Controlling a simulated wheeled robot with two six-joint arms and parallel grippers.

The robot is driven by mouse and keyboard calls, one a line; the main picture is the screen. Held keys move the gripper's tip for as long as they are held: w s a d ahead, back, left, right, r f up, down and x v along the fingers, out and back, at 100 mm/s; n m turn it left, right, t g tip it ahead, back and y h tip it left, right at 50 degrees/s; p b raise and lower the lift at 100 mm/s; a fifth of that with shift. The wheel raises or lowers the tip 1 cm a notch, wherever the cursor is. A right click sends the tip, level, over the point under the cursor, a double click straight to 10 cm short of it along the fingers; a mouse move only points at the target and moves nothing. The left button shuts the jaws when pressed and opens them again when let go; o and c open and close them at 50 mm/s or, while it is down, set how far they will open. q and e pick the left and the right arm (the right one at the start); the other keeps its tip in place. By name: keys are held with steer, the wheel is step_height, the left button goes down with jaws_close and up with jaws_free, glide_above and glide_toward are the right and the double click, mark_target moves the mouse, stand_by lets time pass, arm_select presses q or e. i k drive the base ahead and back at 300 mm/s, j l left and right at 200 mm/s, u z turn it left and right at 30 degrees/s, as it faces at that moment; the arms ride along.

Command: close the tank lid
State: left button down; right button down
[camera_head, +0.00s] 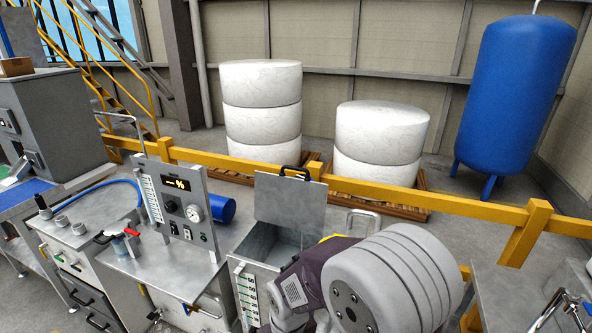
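The tank (247,262) is a grey metal box with an open top at the middle of the view. Its lid (290,203) is a flat grey plate standing raised, nearly upright, at the tank's back edge. A black handle (296,171) is on the lid's upper edge. Part of the tank's inside shows below the lid. A dark and light-grey arm part, which looks like mine, covers the tank's front right. I see no gripper fingers in the view, and nothing visibly touches the lid.
A control panel (183,208) with a gauge stands left of the tank, with a blue cylinder (221,209) behind it. A yellow rail (440,201) runs behind. White round stacks (262,103) and a blue vessel (512,95) stand beyond it. A grey bench is at the right.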

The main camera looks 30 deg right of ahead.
mark_target(281, 200)
steer(key=i+l, duration=0.65)
steer(key=i, duration=0.15)
steer(key=k+l+z, duration=0.05)
